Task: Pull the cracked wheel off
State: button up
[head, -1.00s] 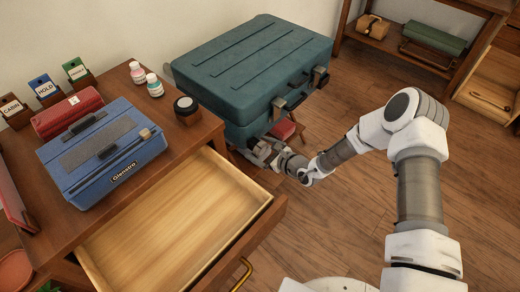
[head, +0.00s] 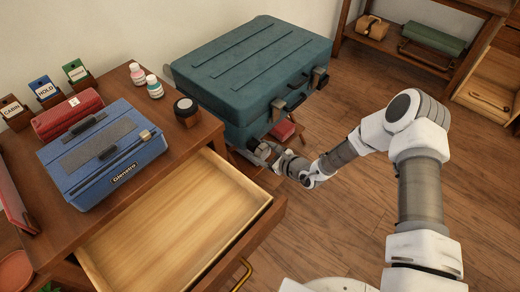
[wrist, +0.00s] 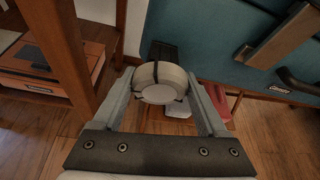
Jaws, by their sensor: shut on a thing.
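The wheel (wrist: 160,82), pale grey-white with dark marks on its face, sits between the two fingers of my gripper (wrist: 163,86) in the wrist view. My gripper is shut on it. A dark bracket (wrist: 160,53) shows right behind the wheel; I cannot tell whether the two are still joined. The teal suitcase (head: 250,70) stands beside the desk, and my gripper (head: 264,153) is low at its near lower corner in the head view. The wheel is hard to make out there.
The desk (head: 190,150) with its open drawer (head: 170,235) is left of my gripper. A blue case (head: 105,150) lies on top. A red thing (head: 284,130) is under the suitcase's near side. Wooden floor (head: 350,210) is clear to the right.

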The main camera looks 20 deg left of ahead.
jog(key=shift+s+d+p, duration=0.2)
jog(key=shift+d+p, duration=0.05)
jog(key=shift+d, duration=0.45)
jog(key=shift+s+d+p, duration=0.2)
jog(key=shift+d, duration=0.45)
jog(key=shift+s+d+p, duration=0.2)
jog(key=shift+d+p, duration=0.05)
jog(key=shift+d, duration=0.45)
jog(key=shift+s+d+r+p, duration=0.15)
jog(key=shift+d+r+p, duration=0.4)
jog(key=shift+r+p, duration=0.1)
jog(key=shift+r+p+v, duration=0.2)
jog(key=shift+p+v, duration=0.8)
jog(key=shift+v, duration=0.7)
